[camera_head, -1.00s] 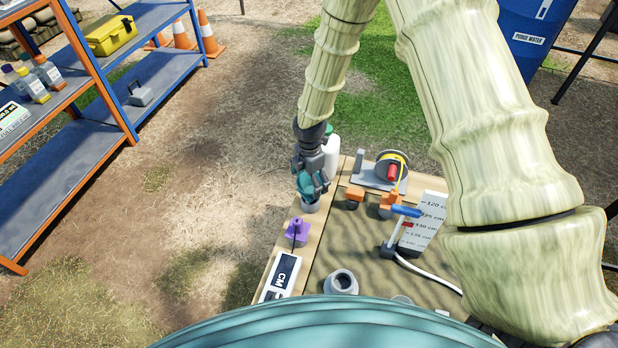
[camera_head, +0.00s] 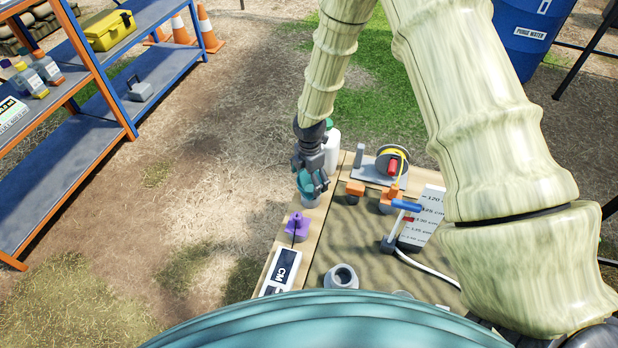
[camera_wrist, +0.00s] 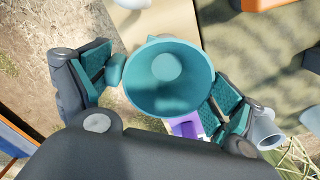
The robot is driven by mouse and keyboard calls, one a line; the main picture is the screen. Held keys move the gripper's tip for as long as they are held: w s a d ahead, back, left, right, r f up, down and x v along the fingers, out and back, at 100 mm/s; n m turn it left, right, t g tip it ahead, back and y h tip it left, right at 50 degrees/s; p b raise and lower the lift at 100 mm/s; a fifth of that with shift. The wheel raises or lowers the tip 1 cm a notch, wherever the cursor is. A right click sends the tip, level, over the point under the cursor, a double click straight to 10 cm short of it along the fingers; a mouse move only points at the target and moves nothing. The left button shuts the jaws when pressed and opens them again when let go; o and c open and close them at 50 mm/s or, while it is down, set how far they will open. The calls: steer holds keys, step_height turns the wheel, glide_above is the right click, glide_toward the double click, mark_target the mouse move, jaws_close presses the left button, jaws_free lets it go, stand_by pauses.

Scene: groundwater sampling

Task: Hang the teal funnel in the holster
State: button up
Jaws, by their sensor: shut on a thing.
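The teal funnel (camera_wrist: 168,80) is between the fingers of my gripper (camera_wrist: 163,92) in the wrist view. Its wide round mouth faces the camera, and pads touch or nearly touch its rim on both sides. In the head view my gripper (camera_head: 312,188) is shut on the funnel at the table's far left edge; fingers hide most of the funnel.
A white bottle (camera_head: 331,150) stands just behind my gripper. A purple piece (camera_head: 297,226) and a white CM box (camera_head: 281,271) line the left edge. A reel (camera_head: 392,165), orange blocks and a grey ring-shaped fitting (camera_head: 342,277) are on the table (camera_head: 330,240).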

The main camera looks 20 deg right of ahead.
steer(key=shift+f, duration=0.5)
steer(key=o, duration=0.7)
step_height(320, 180, up, 12)
stand_by(0.6)
stand_by(0.4)
